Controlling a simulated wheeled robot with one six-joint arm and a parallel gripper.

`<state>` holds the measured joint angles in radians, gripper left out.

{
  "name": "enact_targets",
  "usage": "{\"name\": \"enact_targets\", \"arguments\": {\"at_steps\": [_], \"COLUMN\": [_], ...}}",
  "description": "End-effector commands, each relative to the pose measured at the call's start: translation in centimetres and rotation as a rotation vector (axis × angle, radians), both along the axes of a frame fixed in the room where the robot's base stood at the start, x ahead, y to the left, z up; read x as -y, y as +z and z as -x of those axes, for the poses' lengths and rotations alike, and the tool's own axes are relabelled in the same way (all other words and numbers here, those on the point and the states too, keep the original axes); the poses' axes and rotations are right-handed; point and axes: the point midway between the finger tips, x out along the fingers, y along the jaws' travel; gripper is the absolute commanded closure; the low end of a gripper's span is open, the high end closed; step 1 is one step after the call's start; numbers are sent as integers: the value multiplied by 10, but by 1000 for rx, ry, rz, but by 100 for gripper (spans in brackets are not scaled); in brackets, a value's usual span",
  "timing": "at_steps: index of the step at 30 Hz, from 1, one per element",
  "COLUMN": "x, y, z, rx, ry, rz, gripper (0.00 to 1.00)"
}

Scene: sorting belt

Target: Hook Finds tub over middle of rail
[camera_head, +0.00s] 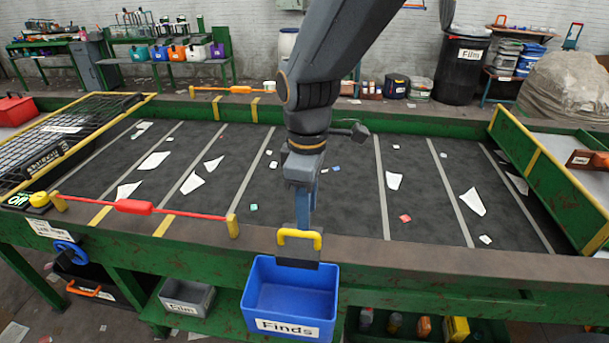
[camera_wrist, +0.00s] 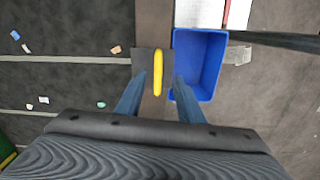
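The blue Finds tub (camera_head: 266,294) hangs upright and empty on the outer side of the belt's front rail (camera_head: 400,262), near its middle. Its dark hook plate (camera_head: 298,264) lies over the rail, with a yellow handle (camera_head: 299,234) on top. The wrist view also shows the tub (camera_wrist: 208,35), the handle (camera_wrist: 158,72) and the rail (camera_wrist: 153,20). My gripper (camera_head: 305,222) is just above the handle. In the wrist view its blue fingers (camera_wrist: 158,98) are apart with clear gaps, and the handle lies between their lines. Neither finger appears to touch it.
The dark belt (camera_head: 335,190) carries scattered white scraps and small coloured pieces. A red bar (camera_head: 135,207) on yellow posts stands left along the front rail. A grey Film tub (camera_head: 187,297) sits on the low shelf. The rail to the right is clear.

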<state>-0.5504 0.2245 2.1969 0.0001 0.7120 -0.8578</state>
Motion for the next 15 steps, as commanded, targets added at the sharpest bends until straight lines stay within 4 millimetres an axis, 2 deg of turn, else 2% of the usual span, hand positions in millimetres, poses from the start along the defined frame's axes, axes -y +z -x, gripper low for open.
{"name": "enact_targets", "arguments": {"at_steps": [1,4,11,15], "x": [-9,-16,-11,-10], "y": [4,6,-5,-18], "z": [3,4,-1,-2], "rx": [-3,-6,-8,-8], "ry": [46,94,86,82], "rz": [2,5,5,5], "gripper": [66,66,66,66]}}
